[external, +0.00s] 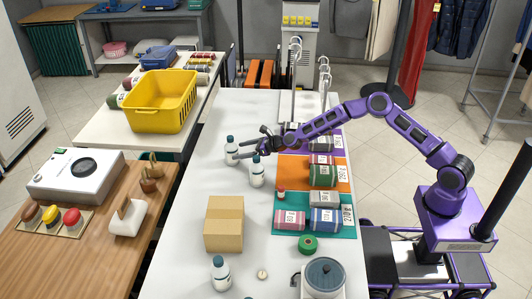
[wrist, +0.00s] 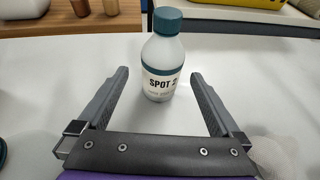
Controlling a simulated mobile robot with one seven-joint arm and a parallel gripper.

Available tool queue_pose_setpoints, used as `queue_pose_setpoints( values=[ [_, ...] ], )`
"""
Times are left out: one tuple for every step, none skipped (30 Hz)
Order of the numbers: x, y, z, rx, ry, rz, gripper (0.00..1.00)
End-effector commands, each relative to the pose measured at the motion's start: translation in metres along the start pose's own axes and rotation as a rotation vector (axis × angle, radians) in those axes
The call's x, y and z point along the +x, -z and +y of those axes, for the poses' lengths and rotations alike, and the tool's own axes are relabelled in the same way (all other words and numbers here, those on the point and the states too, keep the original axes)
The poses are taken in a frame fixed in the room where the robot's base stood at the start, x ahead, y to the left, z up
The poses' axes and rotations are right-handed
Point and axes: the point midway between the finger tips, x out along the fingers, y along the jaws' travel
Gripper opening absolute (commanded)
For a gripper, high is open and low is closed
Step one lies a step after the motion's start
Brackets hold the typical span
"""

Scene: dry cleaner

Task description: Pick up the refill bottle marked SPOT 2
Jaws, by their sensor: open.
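My gripper (wrist: 160,77) is open, low over the table, with one finger on each side of the bottle. The bottle stands around the fingertips, with white table visible between it and each finger. I see no contact. My gripper (external: 241,148) points left in the external view.
A similar bottle (external: 256,174) stands close to my gripper on the near side. Another bottle (external: 221,273) stands near the front. A cardboard box (external: 224,222), labelled rolls on coloured mats, and a yellow basket (external: 160,100) are around. Table left of the bottle is clear.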

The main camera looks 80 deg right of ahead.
Motion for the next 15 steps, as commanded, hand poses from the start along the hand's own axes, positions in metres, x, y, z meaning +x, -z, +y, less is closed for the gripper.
queue_pose_setpoints(
  values=[
    [0.002,0.0,0.0,-0.001,0.0,0.0,1.0],
    [0.003,0.0,0.0,-0.001,0.0,0.0,1.0],
    [0.004,0.0,-0.001,-0.001,0.0,0.0,1.0],
    [0.006,0.0,-0.001,-0.002,0.0,0.0,1.0],
    [0.008,0.001,0.0,-0.002,0.0,0.0,1.0],
    [0.013,0.001,0.0,-0.002,0.0,-0.001,1.0],
    [0.016,0.001,0.0,-0.002,0.0,0.0,1.0],
    [0.02,0.001,0.0,-0.003,0.0,0.0,1.0],
    [0.025,0.001,-0.001,-0.003,0.0,-0.001,1.0],
    [0.029,0.001,-0.001,-0.002,0.0,-0.001,1.0],
    [0.033,0.001,-0.001,-0.002,0.0,0.0,1.0],
    [0.037,0.001,-0.001,-0.002,0.0,-0.001,1.0],
    [0.04,0.001,-0.002,-0.001,0.001,-0.001,1.0],
    [0.043,0.001,-0.002,-0.001,0.0,0.0,1.0],
    [0.046,0.001,-0.002,-0.001,0.0,0.0,1.0]
  ],
)
